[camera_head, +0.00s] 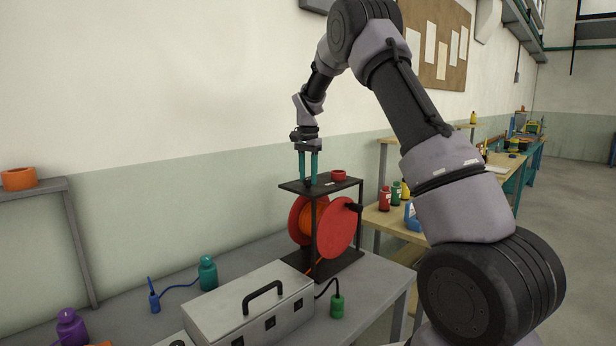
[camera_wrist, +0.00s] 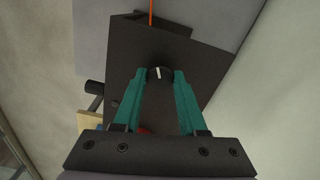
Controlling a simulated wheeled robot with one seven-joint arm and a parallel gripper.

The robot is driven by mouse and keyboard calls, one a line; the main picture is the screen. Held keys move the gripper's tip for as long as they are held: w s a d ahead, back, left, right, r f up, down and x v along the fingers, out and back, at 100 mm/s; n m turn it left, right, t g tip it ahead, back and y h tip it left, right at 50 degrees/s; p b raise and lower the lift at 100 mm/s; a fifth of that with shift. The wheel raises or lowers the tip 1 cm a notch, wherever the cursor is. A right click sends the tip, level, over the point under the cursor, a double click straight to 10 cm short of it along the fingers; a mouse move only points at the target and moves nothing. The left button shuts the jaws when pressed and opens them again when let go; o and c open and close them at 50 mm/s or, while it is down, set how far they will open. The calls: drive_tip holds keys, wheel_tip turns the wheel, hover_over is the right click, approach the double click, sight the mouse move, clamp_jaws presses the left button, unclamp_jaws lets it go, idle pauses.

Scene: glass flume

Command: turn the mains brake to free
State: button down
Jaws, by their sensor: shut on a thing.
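The mains brake looks to be the small black knob (camera_wrist: 160,73) with a white pointer line, on the dark top plate of the reel stand. In the wrist view its pointer runs nearly straight up and down the picture. My gripper (camera_wrist: 161,76) has its teal fingers on either side of the knob and is shut on it. In the head view my gripper (camera_head: 308,182) points straight down onto the stand's top plate (camera_head: 338,188). The fingers mostly hide the knob there. Any free or locked marks are too small to read.
A red and orange cable reel (camera_head: 338,230) hangs in the stand, with a red ring (camera_head: 338,175) on top. A grey metal case (camera_head: 250,305), a teal bottle (camera_head: 208,273) and a green weight-like piece (camera_head: 337,305) are on the bench. Bottles stand on a wooden table to the right.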

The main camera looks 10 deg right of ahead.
sight(308, 179)
drive_tip(key=n, duration=0.6)
drive_tip(key=shift+r, duration=0.1)
drive_tip(key=n, duration=0.6)
drive_tip(key=shift+n, duration=0.3)
idle(0.3)
drive_tip(key=shift+c, duration=2.3)
unclamp_jaws()
wheel_tip(308, 179, up, 11)
